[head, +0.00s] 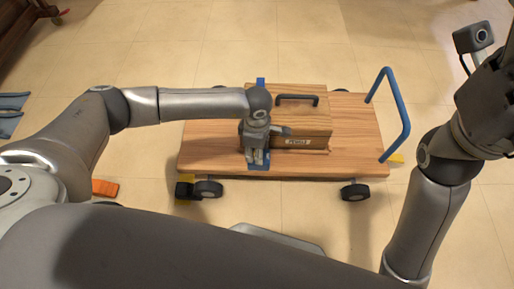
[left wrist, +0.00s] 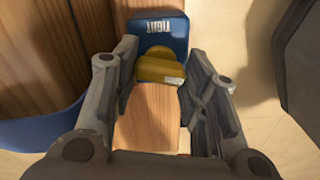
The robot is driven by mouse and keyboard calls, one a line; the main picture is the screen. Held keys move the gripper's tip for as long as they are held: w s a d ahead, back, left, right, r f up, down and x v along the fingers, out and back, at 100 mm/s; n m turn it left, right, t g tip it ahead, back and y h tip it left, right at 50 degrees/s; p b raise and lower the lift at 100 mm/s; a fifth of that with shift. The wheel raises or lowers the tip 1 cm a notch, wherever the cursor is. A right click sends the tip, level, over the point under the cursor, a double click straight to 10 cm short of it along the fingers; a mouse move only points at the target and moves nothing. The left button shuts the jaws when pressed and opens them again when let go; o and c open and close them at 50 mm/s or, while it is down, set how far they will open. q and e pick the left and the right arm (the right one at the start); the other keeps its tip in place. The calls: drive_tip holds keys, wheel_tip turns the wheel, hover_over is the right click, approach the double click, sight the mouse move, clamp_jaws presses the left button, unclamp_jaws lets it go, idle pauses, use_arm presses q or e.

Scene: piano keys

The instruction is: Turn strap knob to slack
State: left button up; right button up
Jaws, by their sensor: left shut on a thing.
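The yellow strap knob (left wrist: 158,70) sits between my left gripper's fingers in the left wrist view, with a pale mark on its right end. Behind it is a blue plate (left wrist: 158,30) lettered "TIGHT", upside down in this view. My left gripper (left wrist: 160,62) is shut on the knob. In the head view my left gripper (head: 257,158) points down at the near side of the wooden box (head: 300,122), hiding the knob. A blue strap end (head: 260,82) shows at the box's far edge. My right gripper (head: 490,105) is at the upper right, its fingers not clear.
The box, with a dark handle (head: 297,98) and a small label, stands on a wooden cart (head: 358,130) with black wheels and a blue push bar (head: 402,110). An orange block (head: 104,188) lies on the floor at left. Tiled floor around is mostly clear.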

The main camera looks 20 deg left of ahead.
use_arm(q)
drive_tip(key=m, duration=1.1)
drive_tip(key=shift+m+b, duration=0.45)
drive_tip(key=shift+m, duration=1.45)
drive_tip(key=o, duration=1)
wheel_tip(320, 180, up, 12)
